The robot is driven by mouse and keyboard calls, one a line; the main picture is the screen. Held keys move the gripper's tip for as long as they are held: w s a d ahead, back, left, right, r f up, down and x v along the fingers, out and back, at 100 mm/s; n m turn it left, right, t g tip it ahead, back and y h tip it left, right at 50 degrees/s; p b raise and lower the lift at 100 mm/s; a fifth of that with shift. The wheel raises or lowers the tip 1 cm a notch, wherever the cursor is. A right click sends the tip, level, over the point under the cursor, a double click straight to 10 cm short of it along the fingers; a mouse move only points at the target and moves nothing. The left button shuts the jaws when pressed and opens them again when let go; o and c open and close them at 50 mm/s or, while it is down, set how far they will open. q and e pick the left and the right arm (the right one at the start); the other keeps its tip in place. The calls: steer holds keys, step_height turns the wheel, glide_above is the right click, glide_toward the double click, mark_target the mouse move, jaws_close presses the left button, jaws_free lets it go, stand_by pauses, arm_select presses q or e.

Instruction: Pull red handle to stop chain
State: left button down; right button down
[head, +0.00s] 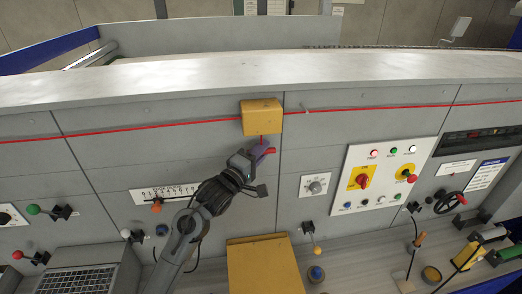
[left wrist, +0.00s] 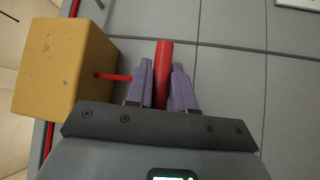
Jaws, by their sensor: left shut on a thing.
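The red handle (left wrist: 162,75) is a red bar joined by a thin red rod to a yellow box (head: 261,117) on the grey panel. In the left wrist view the yellow box (left wrist: 62,68) is at the left, and the rod enters its side. My left gripper (head: 264,153) is just below the box in the head view. In the left wrist view its purple fingers (left wrist: 162,88) are on both sides of the handle, shut on it. The handle's end sticks out past the fingertips. My right gripper is not in view.
A red line (head: 150,127) runs along the panel through the yellow box. To the right is a white control panel (head: 388,178) with knobs and buttons. A yellow block (head: 264,265) stands below. Several small levers and a black handwheel (head: 449,201) project from the panel.

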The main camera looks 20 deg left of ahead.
arm_select(q)
step_height(320, 180, down, 2)
steer(key=shift+f, duration=0.15)
steer(key=c, duration=1.1)
jaws_free()
steer(key=shift+o, duration=0.2)
steer(key=b+v, duration=0.2)
steer(key=v, duration=0.8)
steer(key=shift+s+a+b, duration=0.2)
steer(key=shift+s+b, duration=0.15)
steer(key=shift+s, duration=0.05)
